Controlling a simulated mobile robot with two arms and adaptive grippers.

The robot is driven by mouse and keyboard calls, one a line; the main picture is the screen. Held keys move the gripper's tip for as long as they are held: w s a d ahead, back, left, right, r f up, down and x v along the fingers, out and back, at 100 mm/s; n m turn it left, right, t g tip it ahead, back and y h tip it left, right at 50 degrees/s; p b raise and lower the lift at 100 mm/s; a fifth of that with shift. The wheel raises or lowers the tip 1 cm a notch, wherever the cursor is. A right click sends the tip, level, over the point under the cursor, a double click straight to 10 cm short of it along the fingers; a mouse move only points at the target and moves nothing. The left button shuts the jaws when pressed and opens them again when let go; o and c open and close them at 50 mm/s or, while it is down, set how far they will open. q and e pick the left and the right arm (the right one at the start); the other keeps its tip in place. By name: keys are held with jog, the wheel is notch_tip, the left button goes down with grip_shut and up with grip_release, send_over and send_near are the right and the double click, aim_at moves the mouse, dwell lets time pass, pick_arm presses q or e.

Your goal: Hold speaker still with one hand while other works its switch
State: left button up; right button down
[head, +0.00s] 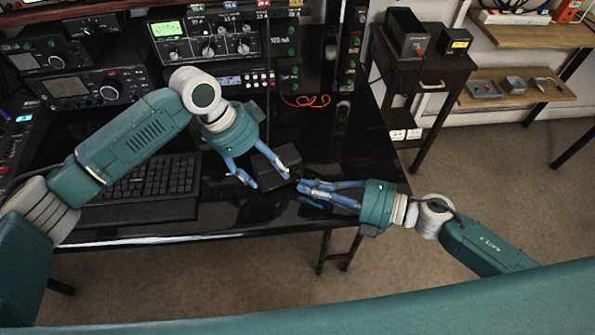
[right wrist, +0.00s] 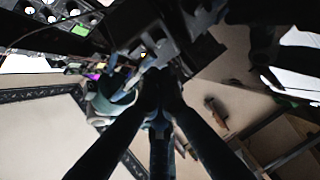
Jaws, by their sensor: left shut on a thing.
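The speaker, a small dark box (head: 289,156), stands near the front edge of the black desk in the head view. My left gripper (head: 271,182) reaches down from behind and is shut on the speaker, one finger at its left and one across its top. My right gripper (head: 301,187) comes in from the right, with its fingertips together close to the speaker's right front side. I cannot tell whether they touch it. The switch is too small or hidden to make out. In the right wrist view my right gripper's dark fingers (right wrist: 160,75) meet at the middle; the speaker is hard to pick out there.
A black keyboard (head: 150,180) lies left of the speaker. Radio units with knobs (head: 215,40) stand along the back. A red cable (head: 305,100) lies behind on the desk. A side table (head: 425,65) and wooden shelves (head: 520,85) stand at right.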

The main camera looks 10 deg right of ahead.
jog(key=shift+s+d+r, duration=0.15)
jog(key=shift+s, duration=0.45)
jog(key=shift+s+d+r, duration=0.2)
jog(key=shift+s, duration=0.35)
jog(key=shift+s+d+r, duration=0.15)
jog(key=shift+s, duration=0.45)
pick_arm(q)
jog(key=o, duration=1.2)
jog(key=shift+c, duration=0.2)
